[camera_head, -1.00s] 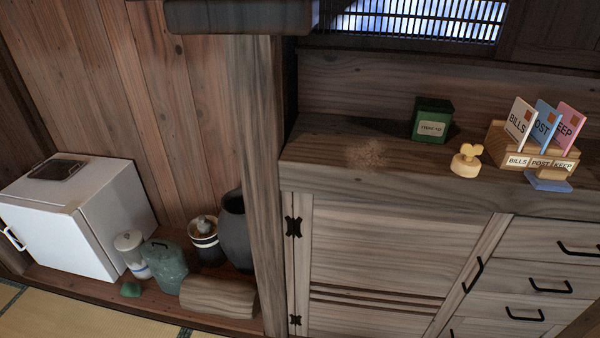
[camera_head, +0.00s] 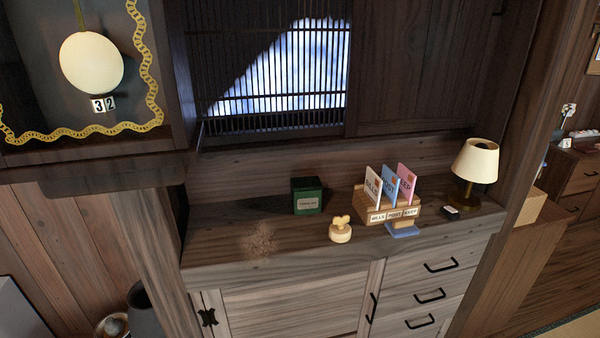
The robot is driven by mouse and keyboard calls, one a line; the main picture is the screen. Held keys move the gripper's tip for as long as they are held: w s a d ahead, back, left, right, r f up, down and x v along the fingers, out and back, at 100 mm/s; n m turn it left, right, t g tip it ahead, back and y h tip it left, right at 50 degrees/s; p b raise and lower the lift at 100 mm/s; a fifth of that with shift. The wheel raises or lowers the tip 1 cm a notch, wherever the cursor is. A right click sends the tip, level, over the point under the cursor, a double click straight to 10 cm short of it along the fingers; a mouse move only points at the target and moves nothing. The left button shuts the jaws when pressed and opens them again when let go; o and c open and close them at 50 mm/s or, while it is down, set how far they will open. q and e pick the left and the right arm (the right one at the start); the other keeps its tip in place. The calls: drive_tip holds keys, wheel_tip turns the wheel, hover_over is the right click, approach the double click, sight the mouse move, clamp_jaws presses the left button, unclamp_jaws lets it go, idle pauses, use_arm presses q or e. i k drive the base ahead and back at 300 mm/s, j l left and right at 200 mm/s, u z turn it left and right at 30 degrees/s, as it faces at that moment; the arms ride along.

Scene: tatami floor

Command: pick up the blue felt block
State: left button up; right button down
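A flat blue block (camera_head: 402,231), which looks like the felt block, lies near the front edge of the wooden cabinet top (camera_head: 300,245). It sits just in front of the wooden letter holder (camera_head: 362,205), below its labels. A small wooden piece (camera_head: 408,224) sits on or right behind it; I cannot tell whether they are joined. Neither of my grippers is in view.
A cream wooden stamp-like knob (camera_head: 341,231) stands left of the block, and a green tin (camera_head: 307,195) behind that. A brown powdery patch (camera_head: 260,240) lies further left. A small dark item (camera_head: 451,212) and a lamp (camera_head: 475,165) stand to the right.

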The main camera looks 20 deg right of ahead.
sight(403, 226)
drive_tip(key=z, duration=1.45)
